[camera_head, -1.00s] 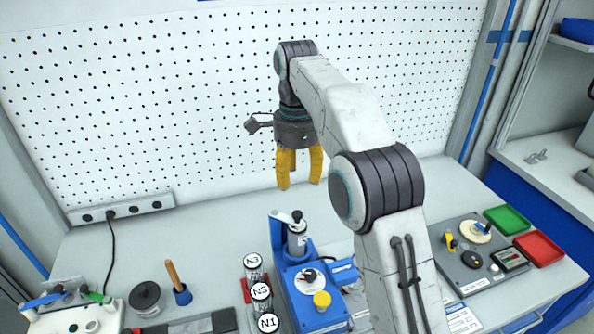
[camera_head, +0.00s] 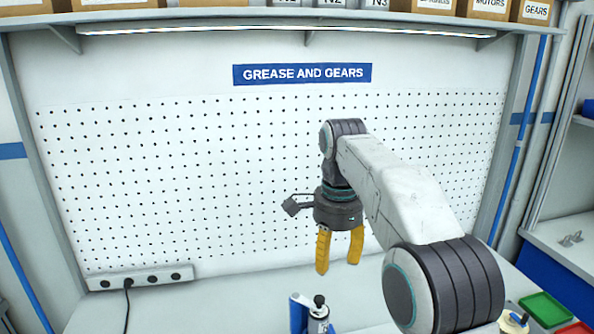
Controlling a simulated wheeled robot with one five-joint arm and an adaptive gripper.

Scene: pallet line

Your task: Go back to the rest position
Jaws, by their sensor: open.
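My gripper (camera_head: 338,268) hangs from my bent arm in front of the pegboard, pointing down. Its two yellow fingers are apart with nothing between them. It is above the bench and clear of the blue device (camera_head: 300,314), whose top with a dark-capped cylinder (camera_head: 319,315) shows at the bottom edge. Most of that device is cut off below the picture. My arm's large joint covers part of the bench at the lower right.
The white pegboard (camera_head: 150,180) stands behind, under a "GREASE AND GEARS" sign (camera_head: 302,74). A shelf with boxes (camera_head: 488,8) runs along the top. A power strip (camera_head: 140,278) is at lower left. Green tray (camera_head: 546,309) and red tray (camera_head: 575,328) are at lower right.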

